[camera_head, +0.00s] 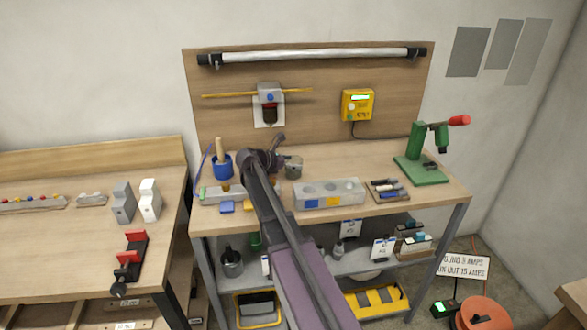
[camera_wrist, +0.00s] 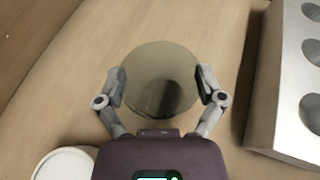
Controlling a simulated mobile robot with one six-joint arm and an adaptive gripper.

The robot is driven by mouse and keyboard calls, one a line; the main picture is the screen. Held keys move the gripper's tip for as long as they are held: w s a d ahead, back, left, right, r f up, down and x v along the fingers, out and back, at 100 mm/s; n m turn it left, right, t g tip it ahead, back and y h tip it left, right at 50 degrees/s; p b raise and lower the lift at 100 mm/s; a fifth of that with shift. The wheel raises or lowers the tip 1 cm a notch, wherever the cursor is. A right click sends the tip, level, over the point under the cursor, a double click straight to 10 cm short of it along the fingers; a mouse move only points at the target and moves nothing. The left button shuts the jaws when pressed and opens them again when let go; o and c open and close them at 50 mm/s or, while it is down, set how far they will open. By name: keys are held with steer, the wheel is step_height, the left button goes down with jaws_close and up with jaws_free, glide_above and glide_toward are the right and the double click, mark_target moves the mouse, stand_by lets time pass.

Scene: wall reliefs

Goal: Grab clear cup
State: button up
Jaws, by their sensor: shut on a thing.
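The clear cup (camera_wrist: 160,75) shows in the wrist view as a round, see-through greyish shape between the fingers of my gripper (camera_wrist: 161,90). One finger touches it on each side, and my gripper is shut on it. In the head view a small greyish cup (camera_head: 294,168) stands on the right workbench, beside my gripper (camera_head: 279,157). My arm partly hides the area there. I cannot tell whether the cup touches the bench.
A grey block with round holes (camera_head: 328,194) lies to the right of the cup; it also shows in the wrist view (camera_wrist: 290,85). A blue container (camera_head: 221,166) is to the left. A green press (camera_head: 422,168) stands at the right. A white round thing (camera_wrist: 64,164) is at lower left in the wrist view.

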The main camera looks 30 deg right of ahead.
step_height(320, 180, up, 10)
steer(key=p, duration=1)
stand_by(0.9)
